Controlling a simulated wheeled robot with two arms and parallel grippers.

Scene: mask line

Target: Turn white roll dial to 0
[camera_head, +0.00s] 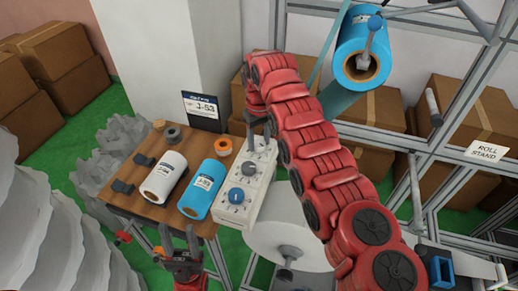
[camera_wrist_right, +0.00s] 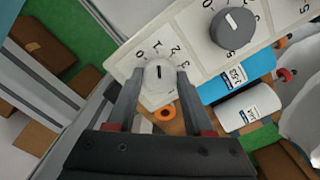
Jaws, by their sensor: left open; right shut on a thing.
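The white dial (camera_wrist_right: 158,76) sits at the end of a white panel (camera_wrist_right: 200,45) with printed numbers around it. Its dark mark stands nearly upright in the right wrist view, near the 1; the 0 is to the left of it. My right gripper (camera_wrist_right: 157,88) is shut on the white dial, one finger on each side. In the head view my right gripper (camera_head: 259,140) reaches down to the far end of the panel (camera_head: 258,185) and largely hides the dial. My left gripper (camera_head: 180,240) is open and empty in front of the wooden table.
A grey dial (camera_head: 249,168) and a blue dial (camera_head: 235,195) are on the same panel. A white roll (camera_head: 163,180), a blue roll (camera_head: 204,188) and an orange ring (camera_head: 223,147) lie on the table (camera_head: 150,210). A metal roll stand frame is at the right.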

